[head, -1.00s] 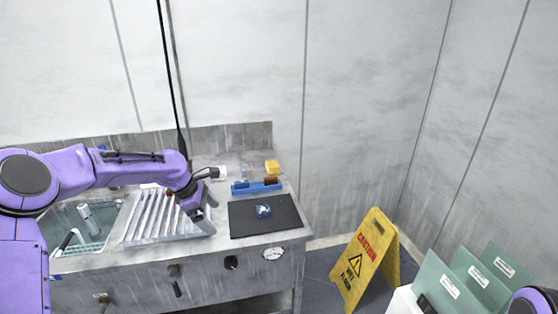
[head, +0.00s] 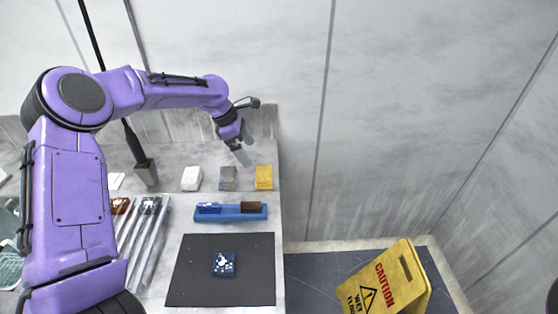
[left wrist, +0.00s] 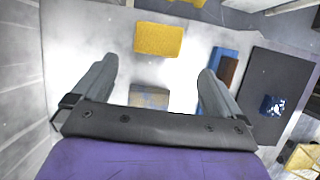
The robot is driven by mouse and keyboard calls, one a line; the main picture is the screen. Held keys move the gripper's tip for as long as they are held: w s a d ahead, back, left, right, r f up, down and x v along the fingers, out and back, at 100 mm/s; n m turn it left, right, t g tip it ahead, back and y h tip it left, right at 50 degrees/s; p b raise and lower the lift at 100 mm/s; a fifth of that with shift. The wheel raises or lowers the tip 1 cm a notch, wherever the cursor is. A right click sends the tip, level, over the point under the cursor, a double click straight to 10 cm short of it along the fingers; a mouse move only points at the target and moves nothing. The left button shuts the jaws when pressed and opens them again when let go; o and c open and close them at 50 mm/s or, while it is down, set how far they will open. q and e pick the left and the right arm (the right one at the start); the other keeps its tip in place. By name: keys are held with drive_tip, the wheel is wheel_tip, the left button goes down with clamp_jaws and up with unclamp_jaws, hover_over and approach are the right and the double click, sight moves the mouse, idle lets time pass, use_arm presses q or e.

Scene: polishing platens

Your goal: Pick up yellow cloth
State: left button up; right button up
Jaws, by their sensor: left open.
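The yellow cloth (head: 264,177) is a folded block lying at the back right of the counter. In the left wrist view the yellow cloth (left wrist: 158,40) shows whole, just beyond the fingertips and roughly centred between them. My left gripper (head: 246,151) is open and empty, above the counter at the back, up and to the left of the yellow cloth in the head view. Its two fingers also show spread apart in the left wrist view (left wrist: 159,68). My right gripper is not in view.
A grey-and-tan cloth (head: 228,178) and a white block (head: 191,178) lie in a row left of the yellow cloth. In front are a blue tray (head: 231,213) with a brown piece and a black mat (head: 190,270) with a blue item. A yellow caution sign (head: 385,283) stands right.

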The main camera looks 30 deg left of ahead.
sight(264, 173)
use_arm(q)
drive_tip(key=x, duration=0.3)
drive_tip(key=p+x, duration=0.1)
drive_tip(key=x, duration=0.6)
drive_tip(key=shift+w+d+f+p, duration=0.1)
drive_tip(key=shift+w+d+p, duration=0.05)
drive_tip(key=shift+w+p, duration=0.15)
drive_tip(key=shift+s, duration=0.1)
drive_tip(key=c, duration=0.7)
